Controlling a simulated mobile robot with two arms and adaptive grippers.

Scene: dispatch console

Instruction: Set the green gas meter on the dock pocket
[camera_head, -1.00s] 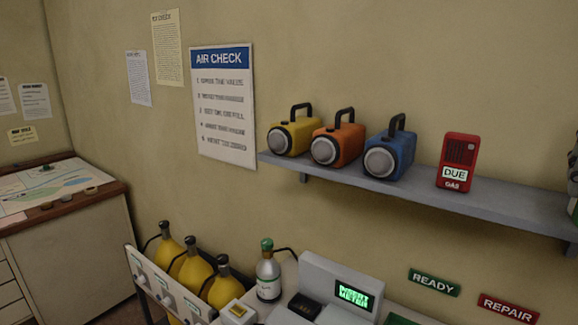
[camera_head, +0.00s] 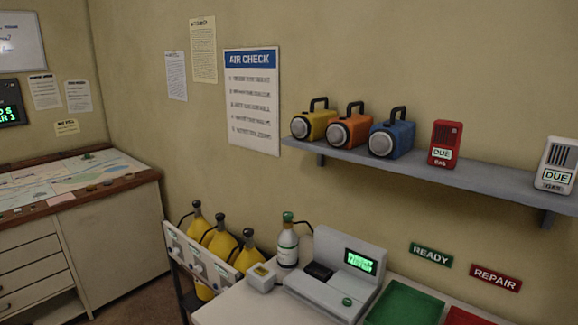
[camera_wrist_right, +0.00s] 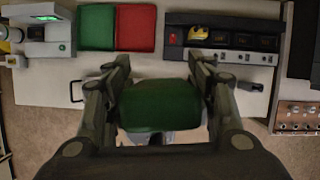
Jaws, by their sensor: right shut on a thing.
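The green gas meter (camera_wrist_right: 160,106) is in my right gripper (camera_wrist_right: 160,88) in the right wrist view. The two fingers close on its left and right sides, and it is held above the floor in front of the counter. The dock (camera_head: 335,275) is a pale console with a lit green screen on the counter in the head view. Its dark pocket (camera_head: 318,271) looks empty. The dock also shows at the top left of the right wrist view (camera_wrist_right: 38,30), apart from the meter. Neither gripper shows in the head view.
A green tray (camera_head: 405,304) and a red tray (camera_head: 462,317) lie right of the dock. A bottle (camera_head: 287,247) and a small box (camera_head: 261,278) stand left of it. The shelf (camera_head: 470,175) above holds lamps, a red meter (camera_head: 445,144) and a white meter (camera_head: 558,165).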

